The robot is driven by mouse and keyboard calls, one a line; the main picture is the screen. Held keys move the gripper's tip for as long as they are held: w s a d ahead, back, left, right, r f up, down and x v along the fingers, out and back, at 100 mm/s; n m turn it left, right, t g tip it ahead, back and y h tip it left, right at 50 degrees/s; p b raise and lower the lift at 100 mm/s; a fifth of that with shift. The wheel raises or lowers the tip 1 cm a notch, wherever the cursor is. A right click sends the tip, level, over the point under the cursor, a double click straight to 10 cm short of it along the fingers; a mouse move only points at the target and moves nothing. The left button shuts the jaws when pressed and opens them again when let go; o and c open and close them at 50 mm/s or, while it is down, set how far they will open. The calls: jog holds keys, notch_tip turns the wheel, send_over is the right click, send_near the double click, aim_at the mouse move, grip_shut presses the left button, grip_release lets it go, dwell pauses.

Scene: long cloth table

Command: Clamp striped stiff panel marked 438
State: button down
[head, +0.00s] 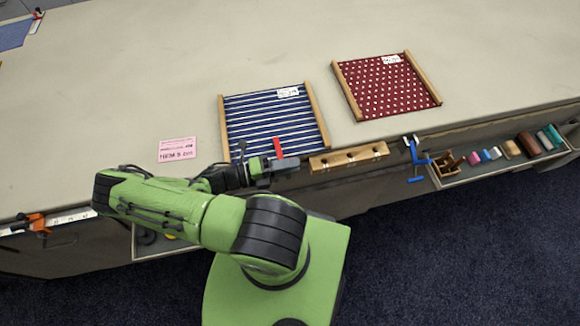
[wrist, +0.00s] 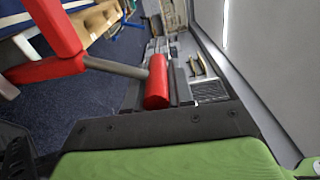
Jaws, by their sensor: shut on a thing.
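The blue-and-white striped panel (head: 262,118) lies flat near the table's front edge, with wooden bars along its left and right sides. Its white label (head: 288,92) is too small to read. My gripper (head: 272,167) is at the panel's near edge, shut on a red clamp (head: 278,147). The wrist view shows the clamp's red handle (wrist: 157,82) by the jaws, with a rod leading to its red jaw part (wrist: 50,68). A corner of striped cloth and wood shows at upper left there. I cannot tell whether the clamp touches the panel.
A red dotted panel (head: 385,85) lies to the right. A pink card (head: 177,149) lies left. A wooden block with holes (head: 348,157) sits at the front edge, beside a blue clamp (head: 415,160). An orange clamp (head: 38,222) is at far left. The table's back is clear.

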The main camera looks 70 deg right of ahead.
jog(key=shift+w+d+r, duration=0.4)
jog(key=shift+w+d, duration=0.1)
jog(key=shift+d, duration=0.15)
jog(key=shift+w, duration=0.1)
jog(key=c, duration=1.1)
grip_release()
jog(key=shift+o, duration=0.2)
jog(key=shift+d, duration=0.1)
jog(key=a+b+v, duration=0.1)
jog(key=b+v, duration=0.1)
jog(key=v, duration=1.3)
jog(key=shift+a+f, duration=0.2)
